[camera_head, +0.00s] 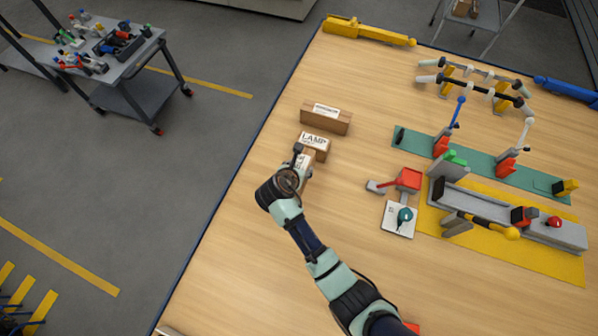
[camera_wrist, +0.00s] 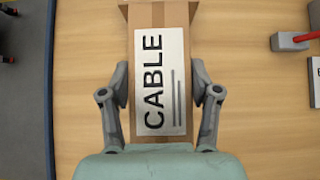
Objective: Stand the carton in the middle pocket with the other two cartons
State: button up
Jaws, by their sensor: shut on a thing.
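My gripper (camera_head: 297,168) is shut on a brown carton with a white CABLE label (camera_wrist: 160,80). Its two fingers press on the carton's left and right sides in the wrist view. In the head view my gripper hides much of this carton. A carton labelled LAMP (camera_head: 314,141) stands just beyond it, very close; I cannot tell whether they touch. A longer brown carton with a white label (camera_head: 325,117) stands behind the LAMP carton, with a small gap. I cannot make out a pocket in either view.
The wooden table (camera_head: 250,150) is bare to the left of the cartons. A red-handled fixture (camera_head: 407,180) and a grey rail unit (camera_head: 510,213) on a yellow mat stand to the right. A green mat (camera_head: 480,165) with clamps lies behind them.

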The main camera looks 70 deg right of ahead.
jog(key=shift+f+b, duration=0.7)
jog(key=shift+f, duration=2.05)
jog(key=shift+f, duration=0.1)
jog(key=o, duration=1.4)
jog(key=shift+o, duration=0.2)
jog(key=shift+a+r, duration=0.15)
jog(key=shift+r, duration=0.2)
jog(key=p+v, duration=0.3)
jog(key=v, duration=0.8)
jog(key=shift+a, duration=0.2)
jog(key=shift+r, duration=0.1)
